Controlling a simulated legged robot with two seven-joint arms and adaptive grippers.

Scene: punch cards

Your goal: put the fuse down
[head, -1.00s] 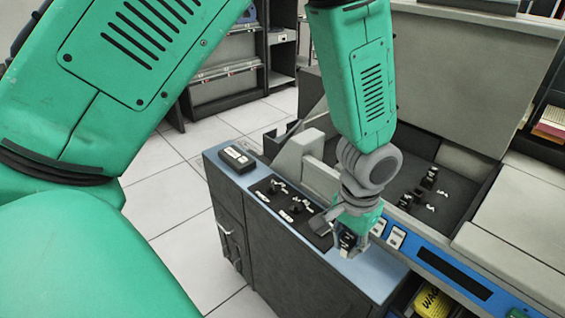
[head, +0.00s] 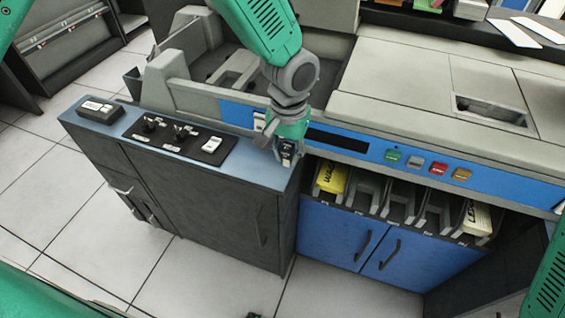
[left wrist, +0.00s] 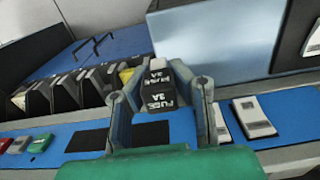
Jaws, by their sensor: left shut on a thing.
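My left gripper (head: 286,150) is shut on the fuse (head: 287,159), a small black block with white lettering. In the head view, the gripper and fuse are over the right end of the light-blue cabinet top (head: 245,160), by the blue console front. I cannot tell whether the fuse touches the surface. My right gripper is not in view; only part of that arm shows at the lower right.
A black plate with dark fittings and a white switch (head: 212,145) is set in the cabinet top, left of the gripper. A small dark box (head: 98,112) stands at the far left end. Coloured buttons (head: 415,163) line the console, above slots holding a yellow item (head: 332,178).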

